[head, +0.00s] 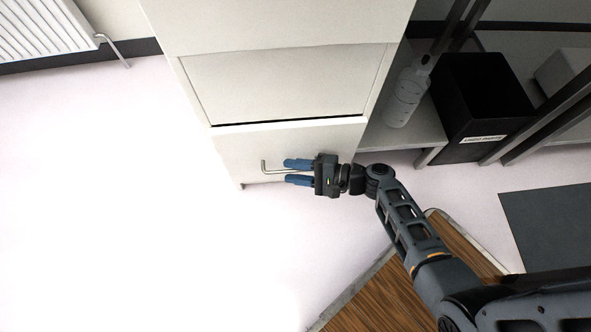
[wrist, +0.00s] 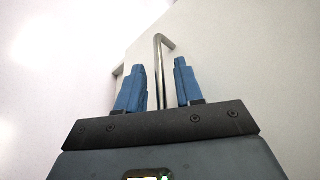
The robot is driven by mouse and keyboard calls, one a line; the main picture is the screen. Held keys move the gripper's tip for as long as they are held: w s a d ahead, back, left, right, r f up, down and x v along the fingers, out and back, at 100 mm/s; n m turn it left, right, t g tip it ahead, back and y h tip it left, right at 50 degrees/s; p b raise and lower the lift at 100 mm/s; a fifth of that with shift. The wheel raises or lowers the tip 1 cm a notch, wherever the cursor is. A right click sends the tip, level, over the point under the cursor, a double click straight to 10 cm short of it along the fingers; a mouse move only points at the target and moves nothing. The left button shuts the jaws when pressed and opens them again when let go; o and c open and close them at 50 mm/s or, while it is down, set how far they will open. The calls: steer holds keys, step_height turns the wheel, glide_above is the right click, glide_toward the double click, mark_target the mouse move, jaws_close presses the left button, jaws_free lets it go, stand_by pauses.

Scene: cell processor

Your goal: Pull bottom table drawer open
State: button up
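The bottom drawer (head: 240,146) is the lowest front of the pale cabinet in the head view. Its bar handle (head: 265,169) is thin and metal, and its left end shows beyond my fingertips. My gripper (head: 286,172) is at the drawer front with its blue fingers apart. In the wrist view, the handle (wrist: 159,75) runs between the two fingers of my gripper (wrist: 160,68), with gaps on both sides. The fingers do not appear closed on it. The handle's right part is hidden behind my gripper in the head view.
An upper drawer (head: 290,85) sits above, with a dark gap beneath it. To the right, a low shelf holds a clear bottle (head: 408,95) and a black bin (head: 485,105). A radiator (head: 45,30) is at the upper left. The pale floor left of the cabinet is clear.

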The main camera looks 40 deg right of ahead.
jaws_close()
stand_by(0.6)
